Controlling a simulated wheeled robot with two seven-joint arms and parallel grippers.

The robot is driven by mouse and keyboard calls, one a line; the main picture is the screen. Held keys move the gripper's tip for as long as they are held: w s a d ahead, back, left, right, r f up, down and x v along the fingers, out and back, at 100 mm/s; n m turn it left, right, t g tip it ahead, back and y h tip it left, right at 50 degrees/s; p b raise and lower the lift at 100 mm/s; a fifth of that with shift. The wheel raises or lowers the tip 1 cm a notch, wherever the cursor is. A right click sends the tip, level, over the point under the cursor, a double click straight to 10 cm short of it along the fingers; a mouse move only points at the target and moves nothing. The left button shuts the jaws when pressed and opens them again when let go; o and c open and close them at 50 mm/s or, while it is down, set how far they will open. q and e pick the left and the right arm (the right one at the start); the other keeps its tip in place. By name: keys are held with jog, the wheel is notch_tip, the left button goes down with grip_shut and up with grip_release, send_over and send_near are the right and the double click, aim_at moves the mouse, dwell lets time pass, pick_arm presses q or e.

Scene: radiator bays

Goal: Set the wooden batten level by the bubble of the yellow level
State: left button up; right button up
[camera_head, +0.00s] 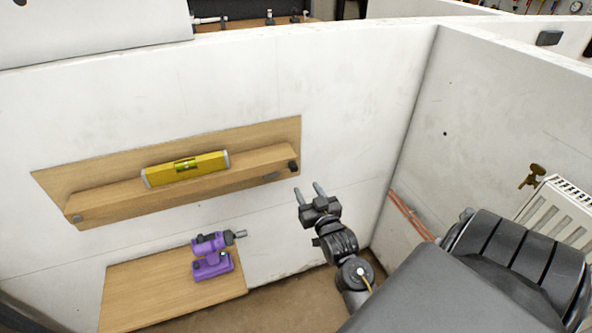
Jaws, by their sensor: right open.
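The wooden batten (240,178) is fixed along a wooden backboard (262,138) on the white wall. It has a grey round fitting at its left end and a dark knob (293,166) at its right end. The yellow level (211,163) rests on top of the batten. Its greenish vial (185,165) shows near the middle, but the bubble is too small to read. My right gripper (310,192) is open and empty, its fingers pointing up, below and right of the dark knob and apart from it. My left gripper is not in view.
A purple drill (212,258) stands on a wooden surface (150,285) below the batten. A side wall with copper pipes (410,213), a brass valve (532,177) and a white radiator (560,212) is at the right. The wall between batten and corner is clear.

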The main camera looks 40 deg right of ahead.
aim_at(295, 169)
jog(key=p+x, duration=0.2)
jog(key=x, duration=0.6)
jog(key=shift+w+d, duration=0.15)
jog(key=shift+w, duration=0.2)
jog(key=shift+w+d, duration=0.2)
jog(key=shift+w, duration=0.4)
jog(key=shift+c, duration=0.4)
grip_shut()
